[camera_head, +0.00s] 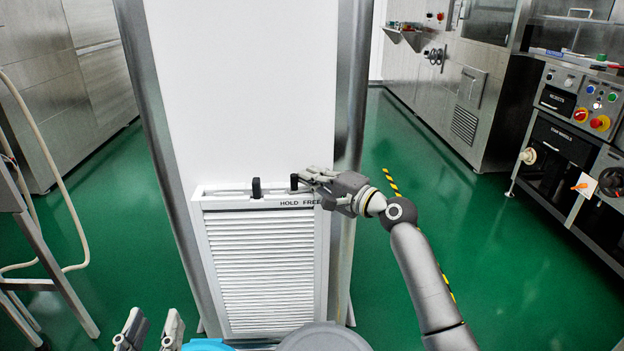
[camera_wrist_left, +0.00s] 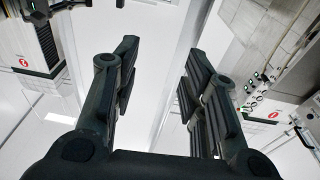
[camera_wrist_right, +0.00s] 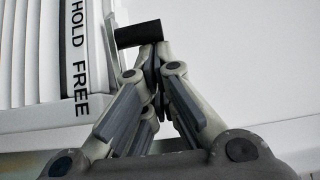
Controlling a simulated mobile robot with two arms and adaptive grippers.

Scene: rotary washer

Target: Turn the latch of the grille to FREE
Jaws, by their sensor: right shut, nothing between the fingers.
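The white louvred grille (camera_head: 262,265) stands upright on the white panel. Its top strip carries the printed words HOLD and FREE (camera_head: 300,203). Another black upright piece (camera_head: 256,188) stands left of the latch. My left gripper (camera_head: 150,328) is open and empty, low at the front left (camera_wrist_left: 155,75).
Metal posts (camera_head: 351,90) flank the panel. A control bench (camera_head: 570,130) with buttons stands at the right. A pale hose (camera_head: 70,215) hangs at the left beside a metal frame. Green floor (camera_head: 410,160) is open right of the panel.

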